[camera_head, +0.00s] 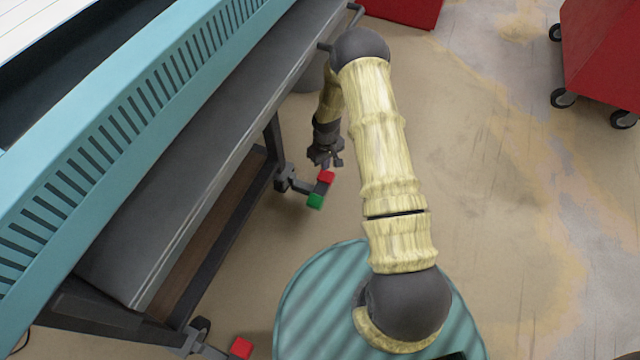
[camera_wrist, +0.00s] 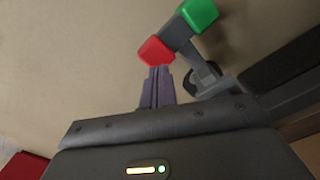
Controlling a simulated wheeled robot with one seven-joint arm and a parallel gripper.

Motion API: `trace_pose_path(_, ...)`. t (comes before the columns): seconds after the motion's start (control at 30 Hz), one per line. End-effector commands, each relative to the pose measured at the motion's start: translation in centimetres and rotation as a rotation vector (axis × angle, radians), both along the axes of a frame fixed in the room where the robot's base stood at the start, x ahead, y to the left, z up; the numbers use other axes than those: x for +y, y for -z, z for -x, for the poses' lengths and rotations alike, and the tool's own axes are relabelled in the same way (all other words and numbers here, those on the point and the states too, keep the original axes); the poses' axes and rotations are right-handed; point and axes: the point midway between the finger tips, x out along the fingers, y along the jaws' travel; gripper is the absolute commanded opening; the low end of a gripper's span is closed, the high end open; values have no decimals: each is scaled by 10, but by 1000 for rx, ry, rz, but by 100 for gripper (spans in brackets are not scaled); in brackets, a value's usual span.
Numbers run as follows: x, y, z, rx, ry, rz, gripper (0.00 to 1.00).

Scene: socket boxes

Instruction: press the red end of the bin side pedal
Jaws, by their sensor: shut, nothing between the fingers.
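The side pedal has a red end (camera_head: 326,177) and a green end (camera_head: 315,201), joined by a grey bar at the foot of the bin's frame. In the wrist view the red end (camera_wrist: 155,51) lies straight beyond my fingertips and the green end (camera_wrist: 199,14) is up and to the right. My gripper (camera_head: 328,162) points down just behind the red end in the head view. In the wrist view the shut fingers (camera_wrist: 157,72) meet the near edge of the red block; I cannot tell whether they touch it. Nothing is held.
The teal and grey bin (camera_head: 180,80) runs along the left, close beside my arm. Another red-ended pedal (camera_head: 241,347) shows at the bottom. A red wheeled cart (camera_head: 605,50) stands at the upper right. The floor right of my arm is clear.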

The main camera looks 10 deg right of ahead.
Motion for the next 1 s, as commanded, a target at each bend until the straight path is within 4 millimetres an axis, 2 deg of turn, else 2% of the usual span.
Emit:
trace_pose_path(0.2,0,-16,0,0,0,0,0)
trace_pose_path(0.87,0,-18,0,-1,1,1,0)
trace_pose_path(1.0,-1,-36,-1,-11,13,4,0)
